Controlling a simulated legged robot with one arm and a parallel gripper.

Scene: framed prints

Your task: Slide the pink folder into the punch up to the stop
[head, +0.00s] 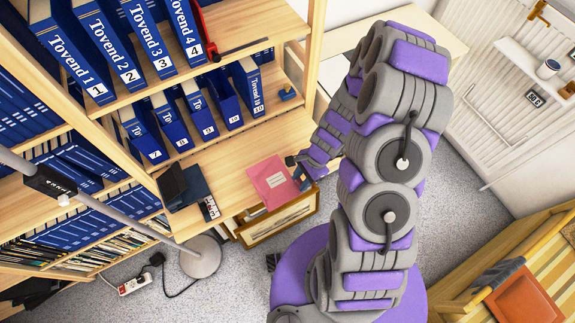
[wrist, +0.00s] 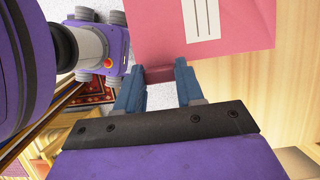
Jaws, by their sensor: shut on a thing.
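The pink folder (head: 270,182) has a white label and lies flat at or just above the wooden desk surface, at its right edge. It also fills the top of the wrist view (wrist: 215,48). My gripper (head: 297,171) is at the folder's right edge. In the wrist view its two blue fingers (wrist: 158,74) are shut on the folder's near edge, where a darker pink strip shows between them. A black and dark blue item (head: 186,187) stands on the desk left of the folder, apart from it. I cannot tell whether it is the punch.
Blue numbered binders (head: 140,45) fill the shelves above the desk. A small dark device (head: 210,209) lies at the desk's front edge. A lamp base (head: 201,257) and a power strip (head: 137,284) are on the floor. Bare desk (head: 232,165) lies left of the folder.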

